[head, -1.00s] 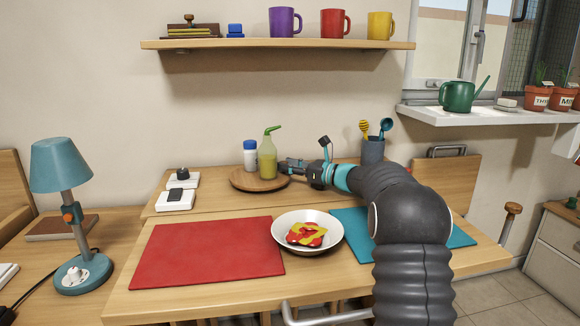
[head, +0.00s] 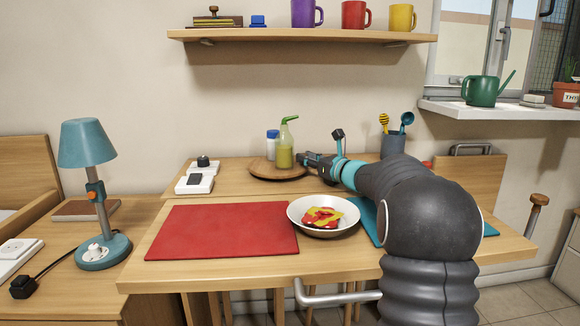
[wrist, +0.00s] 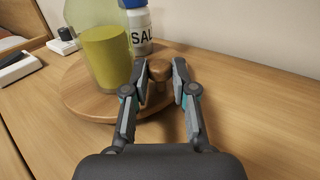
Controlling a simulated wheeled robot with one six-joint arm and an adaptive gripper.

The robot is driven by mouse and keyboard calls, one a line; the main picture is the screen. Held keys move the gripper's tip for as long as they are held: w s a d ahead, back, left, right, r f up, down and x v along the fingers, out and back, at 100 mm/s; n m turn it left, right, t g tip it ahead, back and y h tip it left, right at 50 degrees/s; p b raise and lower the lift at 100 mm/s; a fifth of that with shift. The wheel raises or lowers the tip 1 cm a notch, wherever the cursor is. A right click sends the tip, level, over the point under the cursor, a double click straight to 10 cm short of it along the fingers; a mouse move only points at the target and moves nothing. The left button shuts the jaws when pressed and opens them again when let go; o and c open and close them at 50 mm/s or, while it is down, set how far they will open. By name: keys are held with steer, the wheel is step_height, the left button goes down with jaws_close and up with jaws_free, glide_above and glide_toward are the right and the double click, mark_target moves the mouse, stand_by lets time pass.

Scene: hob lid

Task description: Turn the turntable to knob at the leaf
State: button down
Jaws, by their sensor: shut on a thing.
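The turntable (head: 262,172) is a round wooden disc at the back of the table. A bottle with a green spout (head: 285,152) and a white salt shaker with a blue cap (head: 272,146) stand on it. In the wrist view the turntable (wrist: 85,97) has a brown wooden knob (wrist: 159,70) at its rim. My gripper (head: 303,159) is at the turntable's right side. In the wrist view its fingers (wrist: 166,74) are on either side of the knob, shut on it. I cannot make out which part is the leaf.
White switch boxes (head: 195,184) lie left of the turntable. A white bowl (head: 322,232) and a red mat (head: 222,232) are in front. A grey utensil cup (head: 392,145) stands behind my arm. A shelf (head: 300,37) hangs above.

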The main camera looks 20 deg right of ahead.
stand_by(0.3)
steer(key=c, duration=1.2)
jaws_free()
steer(key=shift+s, duration=0.1)
steer(key=shift+v, duration=3.8)
steer(key=shift+r, duration=0.1)
